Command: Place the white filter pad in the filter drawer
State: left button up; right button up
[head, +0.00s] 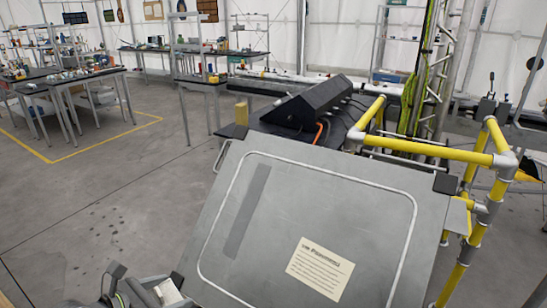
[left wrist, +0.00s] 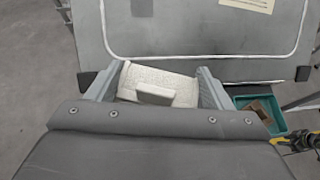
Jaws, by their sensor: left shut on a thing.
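The white filter pad (left wrist: 160,80) is held between the two grey fingers of my left gripper (left wrist: 158,84) in the left wrist view. It has a textured white face and a raised pale block in its middle. In the head view my left gripper (head: 146,285) is at the bottom edge, partly cut off, with a bit of the white pad (head: 168,292) showing. The gripper is beside the lower left edge of a large tilted grey panel. I cannot make out the filter drawer in either view. My right gripper is not in view.
The grey panel (head: 315,215) has a white outline and a cream label (head: 320,268). A yellow pipe frame (head: 412,150) stands to its right. A teal bin (left wrist: 270,123) is right of the gripper in the wrist view. Open floor (head: 100,215) lies left.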

pick_arm(q)
jog(key=s+d+r+m+g+h, duration=0.2)
jog(key=s+d+r+m, duration=0.1)
jog(key=s+r, duration=0.3)
jog(key=shift+s+g, duration=0.3)
jog(key=shift+s, duration=0.3)
jog(key=shift+w+d, duration=0.1)
